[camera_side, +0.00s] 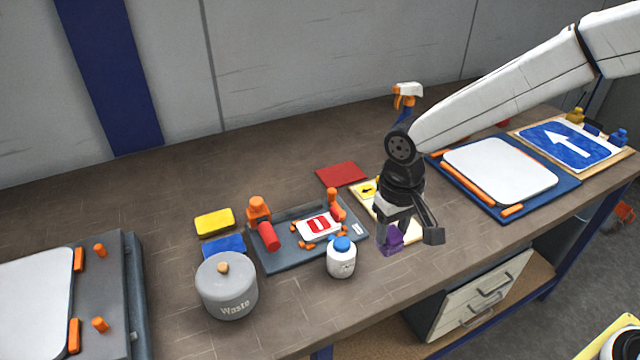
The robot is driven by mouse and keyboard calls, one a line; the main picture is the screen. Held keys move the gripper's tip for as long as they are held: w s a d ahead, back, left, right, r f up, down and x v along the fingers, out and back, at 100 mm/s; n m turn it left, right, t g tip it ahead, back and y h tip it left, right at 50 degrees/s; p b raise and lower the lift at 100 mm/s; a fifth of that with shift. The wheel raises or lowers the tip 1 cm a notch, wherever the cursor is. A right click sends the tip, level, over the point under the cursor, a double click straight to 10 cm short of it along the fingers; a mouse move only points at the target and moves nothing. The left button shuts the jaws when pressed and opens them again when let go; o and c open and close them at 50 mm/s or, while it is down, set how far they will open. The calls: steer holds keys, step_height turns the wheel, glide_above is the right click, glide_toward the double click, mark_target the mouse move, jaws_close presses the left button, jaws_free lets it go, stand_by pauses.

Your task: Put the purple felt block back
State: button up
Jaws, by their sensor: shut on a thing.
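The purple felt block (391,240) is between the fingers of my gripper (408,236), right of the middle of the view. My gripper points down and is shut on the block. The block is beside the white jar with the blue lid and in front of a pale yellow board, near the bench's front edge. I cannot tell whether the block touches the bench. The fingers hide part of it.
A white jar (341,262) with a blue lid stands left of my gripper. A grey tray (280,262) with orange clamps holds a small red sign (318,225). A grey waste pot (227,288), yellow block (214,222) and blue block (223,246) are further left. A red sheet (341,174) lies behind.

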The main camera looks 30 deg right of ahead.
steer(key=s+a+r, duration=0.2)
steer(key=s+a, duration=0.2)
steer(key=a, duration=0.5)
steer(key=w+a+f, duration=0.2)
steer(key=w, duration=0.1)
steer(key=w+a+f, duration=0.2)
steer(key=w+f, duration=0.1)
steer(key=w, duration=0.1)
steer(key=w+a+f, duration=0.2)
steer(key=w+f, duration=0.1)
steer(key=shift+w+f, duration=0.2)
steer(key=shift+w, duration=0.2)
steer(key=shift+w+a+f, duration=0.35)
steer(key=shift+w+f, duration=0.1)
steer(key=shift+f, duration=0.1)
steer(key=shift+w+f, duration=0.15)
steer(key=shift+f, duration=0.1)
steer(key=shift+a+f, duration=0.1)
steer(key=shift+f, duration=1.5)
steer(key=shift+f, duration=0.1)
